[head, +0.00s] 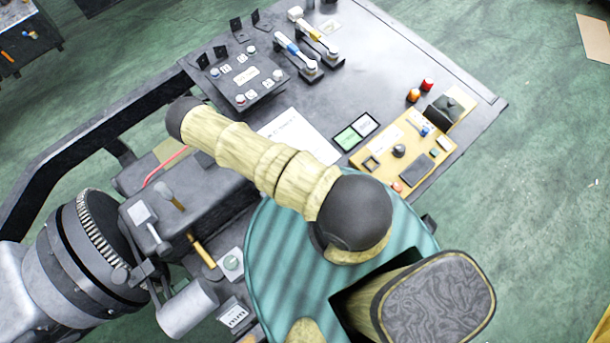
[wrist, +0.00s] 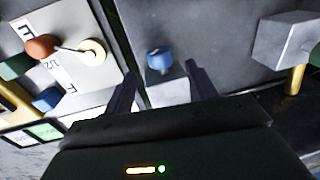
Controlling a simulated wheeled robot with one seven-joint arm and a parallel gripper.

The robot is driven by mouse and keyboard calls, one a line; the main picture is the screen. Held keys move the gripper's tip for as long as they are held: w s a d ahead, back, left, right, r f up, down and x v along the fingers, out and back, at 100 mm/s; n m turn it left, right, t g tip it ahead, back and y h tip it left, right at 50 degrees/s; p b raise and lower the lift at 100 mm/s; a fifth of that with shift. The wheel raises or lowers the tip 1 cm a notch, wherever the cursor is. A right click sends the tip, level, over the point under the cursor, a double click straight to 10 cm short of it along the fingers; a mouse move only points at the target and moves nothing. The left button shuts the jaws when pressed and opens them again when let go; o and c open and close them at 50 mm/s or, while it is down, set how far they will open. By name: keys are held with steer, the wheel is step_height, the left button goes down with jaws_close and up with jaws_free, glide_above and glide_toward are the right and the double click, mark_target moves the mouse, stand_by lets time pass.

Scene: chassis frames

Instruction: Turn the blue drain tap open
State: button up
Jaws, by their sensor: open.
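A blue tap (wrist: 159,60) shows in the wrist view, on top of a small light grey block against a dark grey panel. My gripper (wrist: 160,76) is open, with one dark finger to the left of the tap and one to its right. The space between the fingers holds nothing gripped; the tap appears in line with this gap, and I cannot tell whether the fingers touch it. In the head view my gripper is hidden, and I cannot make out this tap for sure.
In the wrist view, a panel with a red-knobbed lever (wrist: 40,47) is at left, and a grey box (wrist: 285,38) at right. In the head view, a yellow control box (head: 440,155) and a blue-handled lever (head: 290,48) stand on the grey bench (head: 400,55).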

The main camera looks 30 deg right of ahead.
step_height(320, 180, up, 12)
steer(key=d+p, duration=0.1)
steer(key=p, duration=1)
steer(key=shift+w+d+f, duration=0.2)
steer(key=shift+d+f, duration=0.05)
steer(key=a+h, duration=0.2)
steer(key=a, duration=0.1)
steer(key=s+a+h, duration=0.1)
steer(key=a, duration=0.1)
steer(key=shift+t, duration=0.4)
steer(key=f+b, duration=0.4)
steer(key=d+f+b, duration=0.1)
steer(key=f+b, duration=0.7)
steer(key=shift+w+d+f, duration=0.1)
steer(key=shift+w+d, duration=0.05)
steer(key=shift+d, duration=0.15)
steer(key=shift+d+f+p, duration=0.1)
steer(key=shift+f+p, duration=0.25)
steer(key=shift+p, duration=0.3)
steer(key=shift+w+d+f+p, duration=0.1)
steer(key=shift+d+f+p, duration=0.1)
steer(key=shift+f, duration=0.9)
steer(key=shift+d+f+p, duration=0.1)
steer(key=shift+f+p, duration=0.1)
steer(key=shift+f, duration=0.9)
